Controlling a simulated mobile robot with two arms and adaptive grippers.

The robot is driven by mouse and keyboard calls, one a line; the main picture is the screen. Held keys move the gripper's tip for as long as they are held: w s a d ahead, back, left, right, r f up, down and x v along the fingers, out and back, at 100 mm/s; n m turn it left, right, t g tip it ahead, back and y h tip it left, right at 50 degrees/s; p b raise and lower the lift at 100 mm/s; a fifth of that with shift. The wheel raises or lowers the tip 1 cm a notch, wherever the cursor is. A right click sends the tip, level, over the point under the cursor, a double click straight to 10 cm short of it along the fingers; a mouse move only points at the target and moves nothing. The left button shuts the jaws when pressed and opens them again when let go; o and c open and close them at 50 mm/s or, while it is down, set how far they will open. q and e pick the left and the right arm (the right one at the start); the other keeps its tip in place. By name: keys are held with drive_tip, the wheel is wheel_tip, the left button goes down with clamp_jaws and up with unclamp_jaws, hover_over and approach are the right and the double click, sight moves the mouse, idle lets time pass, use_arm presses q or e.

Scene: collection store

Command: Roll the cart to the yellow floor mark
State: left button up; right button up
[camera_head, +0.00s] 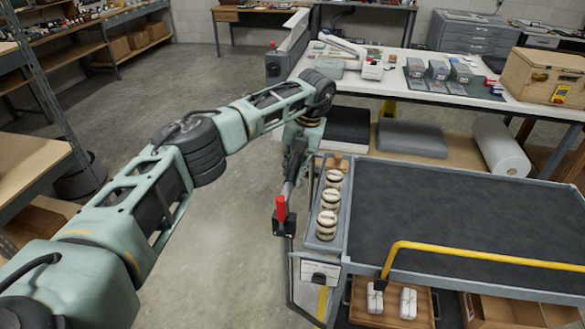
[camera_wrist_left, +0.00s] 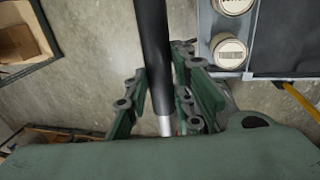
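The cart (camera_head: 343,240) stands at the right, with a dark mat on its grey top and a yellow rail (camera_head: 480,254) along its near side. A dark bar handle (camera_head: 289,263) is at its left end, beside a red lever (camera_head: 281,208). My left gripper (camera_head: 297,150) is at the upper part of this handle. In the left wrist view the handle (camera_wrist_left: 155,60) runs between the fingers (camera_wrist_left: 162,80), which appear closed against both sides. A short yellow strip (camera_head: 322,301) shows on the floor by the cart's left end, partly hidden. My right gripper is out of view.
Several round cream objects (camera_head: 327,220) sit in the cart's side tray. A wooden crate (camera_head: 393,308) is on its lower shelf. A white-topped workbench (camera_head: 400,85) stands just behind. Shelves (camera_head: 50,90) line the left. The concrete floor (camera_head: 225,250) between is clear.

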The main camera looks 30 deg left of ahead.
use_arm(q)
drive_tip(key=o, duration=0.5)
drive_tip(key=shift+a, duration=0.15)
wheel_tip(320, 180, up, 12)
drive_tip(key=d, duration=0.2)
drive_tip(key=shift+w+d, duration=0.15)
drive_tip(key=shift+w, duration=0.1)
drive_tip(key=shift+f, duration=0.15)
